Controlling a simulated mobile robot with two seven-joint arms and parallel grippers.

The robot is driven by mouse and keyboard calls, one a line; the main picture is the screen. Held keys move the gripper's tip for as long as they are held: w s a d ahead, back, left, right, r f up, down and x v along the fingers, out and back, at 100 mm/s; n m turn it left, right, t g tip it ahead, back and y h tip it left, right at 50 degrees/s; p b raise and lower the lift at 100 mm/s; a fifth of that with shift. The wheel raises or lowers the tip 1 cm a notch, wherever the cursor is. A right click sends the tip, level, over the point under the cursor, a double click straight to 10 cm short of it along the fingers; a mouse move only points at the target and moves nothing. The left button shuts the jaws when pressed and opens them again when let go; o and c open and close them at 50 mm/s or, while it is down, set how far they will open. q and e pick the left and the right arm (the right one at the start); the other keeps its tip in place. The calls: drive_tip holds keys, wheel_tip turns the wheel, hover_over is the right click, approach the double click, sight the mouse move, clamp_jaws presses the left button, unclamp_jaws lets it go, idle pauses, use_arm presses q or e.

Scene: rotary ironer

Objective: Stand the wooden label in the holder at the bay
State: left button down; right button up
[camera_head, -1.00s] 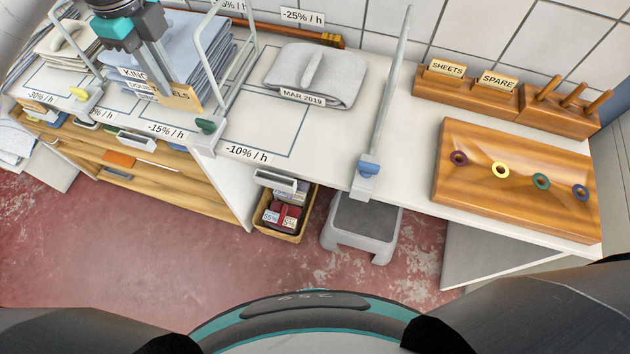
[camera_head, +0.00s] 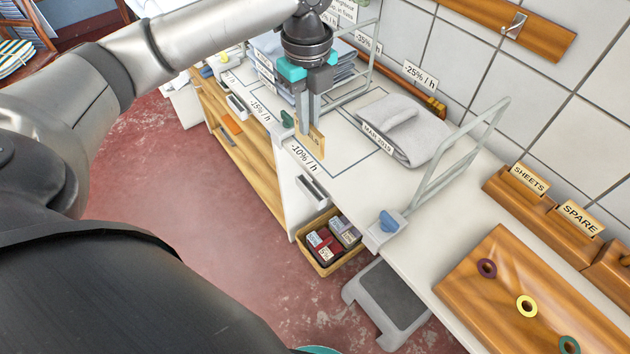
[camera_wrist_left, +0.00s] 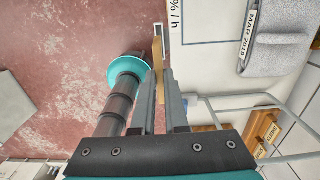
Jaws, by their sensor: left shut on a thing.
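My left gripper (camera_head: 310,122) points down at the front of the worktop, near the green divider clamp (camera_head: 288,118). It is shut on the wooden label (camera_head: 317,140), whose lettering is mostly covered by the fingers. The label is upright, close to the "-10% / h" sign (camera_head: 304,157); I cannot tell its height above the worktop. In the left wrist view the label shows as a thin wooden edge (camera_wrist_left: 158,62) at the fingertips. A pale holder (camera_head: 312,187) is on the front below this bay, lower than the label. My right gripper is out of view.
A folded grey cloth (camera_head: 405,127) marked "MAR 2019" lies in this bay. A metal divider with a blue clamp (camera_head: 388,222) bounds it on the right. Wooden holders carry "SHEETS" (camera_head: 529,178) and "SPARE" (camera_head: 580,218). A grey step stool (camera_head: 388,300) is on the floor.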

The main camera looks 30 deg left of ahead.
sight(309, 147)
use_arm(q)
drive_tip(key=shift+f+b, duration=1.25)
drive_tip(key=shift+f, duration=6.75)
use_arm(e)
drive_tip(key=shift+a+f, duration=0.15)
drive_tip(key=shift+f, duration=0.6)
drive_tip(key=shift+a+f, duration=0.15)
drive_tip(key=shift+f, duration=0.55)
use_arm(q)
drive_tip(key=shift+f, duration=0.1)
drive_tip(key=c, duration=0.9)
unclamp_jaws()
drive_tip(key=shift+c, duration=0.2)
wheel_tip(309, 147, up, 12)
drive_tip(key=shift+r+p, duration=0.15)
drive_tip(key=shift+p, duration=0.95)
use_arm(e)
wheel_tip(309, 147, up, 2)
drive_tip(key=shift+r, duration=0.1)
